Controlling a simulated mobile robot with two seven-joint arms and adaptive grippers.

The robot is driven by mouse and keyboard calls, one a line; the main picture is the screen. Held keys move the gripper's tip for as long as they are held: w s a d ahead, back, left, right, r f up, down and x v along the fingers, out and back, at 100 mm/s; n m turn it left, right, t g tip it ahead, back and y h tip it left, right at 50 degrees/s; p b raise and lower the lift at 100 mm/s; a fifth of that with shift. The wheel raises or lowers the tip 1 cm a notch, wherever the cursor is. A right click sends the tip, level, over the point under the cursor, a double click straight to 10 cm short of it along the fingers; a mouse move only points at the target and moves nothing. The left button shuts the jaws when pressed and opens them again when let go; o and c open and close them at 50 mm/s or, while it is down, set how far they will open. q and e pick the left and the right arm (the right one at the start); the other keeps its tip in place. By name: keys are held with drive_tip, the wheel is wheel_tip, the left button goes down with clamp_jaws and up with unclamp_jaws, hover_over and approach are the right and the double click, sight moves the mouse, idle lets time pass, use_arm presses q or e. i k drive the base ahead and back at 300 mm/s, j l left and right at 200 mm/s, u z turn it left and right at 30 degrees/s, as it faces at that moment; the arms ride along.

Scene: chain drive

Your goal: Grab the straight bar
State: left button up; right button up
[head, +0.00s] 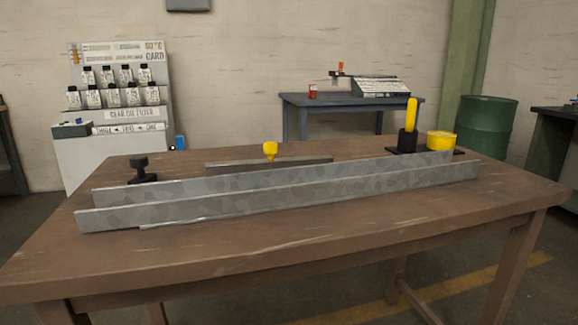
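A long straight grey metal bar (285,200) runs across the wooden table (300,245) in the head view, standing on edge. A second grey bar (240,183) lies parallel just behind it; I cannot tell whether the two are joined. Behind them is a shorter, darker straight bar (225,167), its lower part hidden by the grey bars. A yellow knob-like piece (270,150) rises at this darker bar. I cannot tell which of these is the bar named in the task. Neither of my grippers is in view.
A black post-like piece (141,169) stands at the table's back left. A black holder (407,140) with a yellow handle (411,113) and a yellow cylinder (441,140) stand at the back right. The table's front is clear.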

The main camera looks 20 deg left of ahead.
sight(270, 147)
drive_tip(key=i+l+u, duration=0.1)
drive_tip(key=l, duration=0.8)
drive_tip(key=i+l+u, duration=0.1)
drive_tip(key=l, duration=0.8)
